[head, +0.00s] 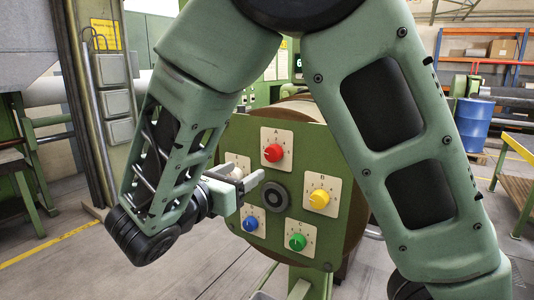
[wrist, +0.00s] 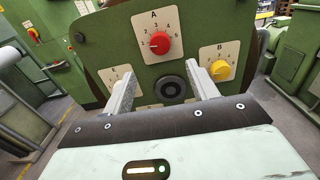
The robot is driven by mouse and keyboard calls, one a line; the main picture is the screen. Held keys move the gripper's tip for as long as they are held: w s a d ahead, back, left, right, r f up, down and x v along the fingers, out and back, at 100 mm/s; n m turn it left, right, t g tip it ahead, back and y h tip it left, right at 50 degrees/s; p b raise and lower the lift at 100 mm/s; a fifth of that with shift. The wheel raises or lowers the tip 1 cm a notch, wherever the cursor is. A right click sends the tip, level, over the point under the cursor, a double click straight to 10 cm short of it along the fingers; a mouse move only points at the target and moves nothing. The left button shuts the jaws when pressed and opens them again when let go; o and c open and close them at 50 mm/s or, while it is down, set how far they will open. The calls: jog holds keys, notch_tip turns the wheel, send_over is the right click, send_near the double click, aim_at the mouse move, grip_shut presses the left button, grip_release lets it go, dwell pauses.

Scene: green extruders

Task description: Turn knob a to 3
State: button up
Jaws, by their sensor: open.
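Knob A (head: 272,152) is the red knob on the white plate at the top of the green panel. In the wrist view, knob A (wrist: 159,43) is straight ahead, with the letter A above and numbers around it. Its pale mark points left, near the 1, though the small print is hard to read. My gripper (head: 251,178) is in front of the panel, a little below and left of knob A in the head view. In the wrist view its two fingers (wrist: 160,76) are spread with nothing between them, apart from the knob and lower in the picture.
The green panel (head: 240,135) also carries a yellow knob (head: 319,199), a green knob (head: 297,242), a blue knob (head: 250,223) and a black round hub (head: 275,196). A pale knob at the left is partly hidden by my gripper. A blue barrel (head: 474,125) stands far right.

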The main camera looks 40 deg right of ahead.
aim_at(271, 156)
jog(key=p+x, duration=0.2)
jog(key=x, duration=0.8)
jog(key=shift+w+d, duration=0.1)
jog(key=shift+d, duration=0.3)
jog(key=c, duration=1)
